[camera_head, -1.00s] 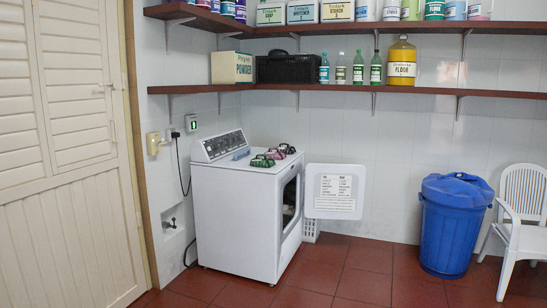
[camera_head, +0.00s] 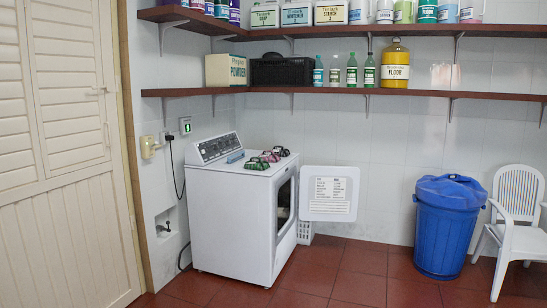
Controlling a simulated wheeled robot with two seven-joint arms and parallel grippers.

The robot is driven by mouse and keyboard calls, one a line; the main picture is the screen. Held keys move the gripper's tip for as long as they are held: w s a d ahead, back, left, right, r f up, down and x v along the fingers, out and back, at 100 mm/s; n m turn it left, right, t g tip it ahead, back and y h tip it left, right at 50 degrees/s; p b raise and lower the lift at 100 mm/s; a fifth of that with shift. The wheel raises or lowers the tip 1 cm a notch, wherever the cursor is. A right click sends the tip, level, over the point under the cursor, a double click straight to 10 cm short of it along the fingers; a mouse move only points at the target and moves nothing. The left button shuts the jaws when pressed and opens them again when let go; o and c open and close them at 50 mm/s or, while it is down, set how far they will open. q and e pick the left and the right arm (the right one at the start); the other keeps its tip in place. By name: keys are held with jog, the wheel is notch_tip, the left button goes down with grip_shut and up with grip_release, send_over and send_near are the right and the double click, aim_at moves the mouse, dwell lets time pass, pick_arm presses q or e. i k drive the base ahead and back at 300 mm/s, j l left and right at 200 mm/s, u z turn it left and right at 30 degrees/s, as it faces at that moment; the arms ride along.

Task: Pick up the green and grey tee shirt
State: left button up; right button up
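Neither of my grippers is in view. A white front-loading machine (camera_head: 228,225) stands against the wall left of centre, with its square door (camera_head: 329,194) swung open to the right. Something pale shows in its dark opening (camera_head: 284,207), too small to identify. Small green and pink-red items (camera_head: 268,158) lie on top of the machine, and a small blue item (camera_head: 235,157) lies to their left. I cannot make out a green and grey tee shirt for certain in this view.
A white basket (camera_head: 305,232) stands partly hidden behind the open door. A blue lidded bin (camera_head: 446,230) and a white chair (camera_head: 515,232) are at the right. Shelves (camera_head: 400,93) hold bottles and boxes. The red tiled floor (camera_head: 365,288) in front is clear.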

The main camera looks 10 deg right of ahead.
aim_at(255, 163)
jog(key=i+z, duration=0.2)
jog(key=i, duration=0.5)
jog(key=i+z, duration=0.1)
jog(key=i, duration=1.25)
jog(key=i+z, duration=0.15)
jog(key=i, duration=1.15)
jog(key=i+j+z, duration=0.1)
jog(key=i+z, duration=0.15)
jog(key=i, duration=0.15)
jog(key=i+j+z, duration=0.2)
jog(key=i, duration=0.2)
jog(key=i+j+z, duration=0.25)
jog(key=i, duration=0.15)
